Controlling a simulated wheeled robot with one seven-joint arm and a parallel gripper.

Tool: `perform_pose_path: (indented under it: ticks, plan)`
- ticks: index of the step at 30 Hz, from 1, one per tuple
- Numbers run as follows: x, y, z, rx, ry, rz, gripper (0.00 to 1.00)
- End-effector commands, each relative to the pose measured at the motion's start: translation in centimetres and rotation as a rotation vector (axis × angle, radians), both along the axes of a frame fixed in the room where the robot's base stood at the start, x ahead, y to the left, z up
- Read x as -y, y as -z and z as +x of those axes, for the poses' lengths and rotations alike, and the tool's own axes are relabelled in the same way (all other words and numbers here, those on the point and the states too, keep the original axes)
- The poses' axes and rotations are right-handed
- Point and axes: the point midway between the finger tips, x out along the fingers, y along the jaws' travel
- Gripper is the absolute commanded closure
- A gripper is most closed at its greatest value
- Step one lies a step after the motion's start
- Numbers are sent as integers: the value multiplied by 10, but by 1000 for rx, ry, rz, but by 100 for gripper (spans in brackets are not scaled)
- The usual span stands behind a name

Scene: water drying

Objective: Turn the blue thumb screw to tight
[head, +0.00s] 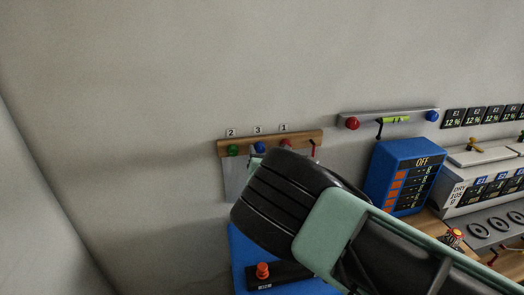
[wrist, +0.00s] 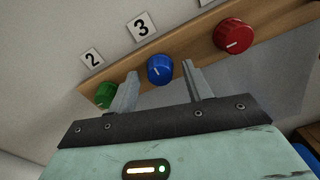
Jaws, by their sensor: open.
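The blue thumb screw (wrist: 160,69) sits on a wooden rail (wrist: 205,42) under the label 3 (wrist: 142,26). A short white mark shows on its face. In the head view it is the small blue knob (head: 259,147) on the wall rail, just beyond my gripper. My gripper (wrist: 158,77) is open, with one finger left and one right of the blue screw in the wrist view. Whether either finger touches the screw I cannot tell. My wrist hides part of the rail area in the head view.
A green knob (wrist: 106,94) lies close beside the left finger, and a red knob (wrist: 233,36) is to the right. A second rail (head: 390,117) holds another red and blue knob. A blue box marked OFF (head: 405,176) and a counter with devices stand right.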

Motion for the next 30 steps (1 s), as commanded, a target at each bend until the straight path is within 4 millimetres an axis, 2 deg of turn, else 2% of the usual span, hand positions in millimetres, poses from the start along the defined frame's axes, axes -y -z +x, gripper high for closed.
perform_pose_path:
  ticks: [7, 8, 12, 23, 30]
  plan:
    - [0, 0, 1, 0, 0, 0, 50]
    - [0, 0, 0, 0, 0, 0, 56]
    - [0, 0, 1, 0, 0, 0, 94]
    - [0, 2, 0, -9, 0, 35, 95]
    - [0, 6, 0, -44, 1, 165, 95]
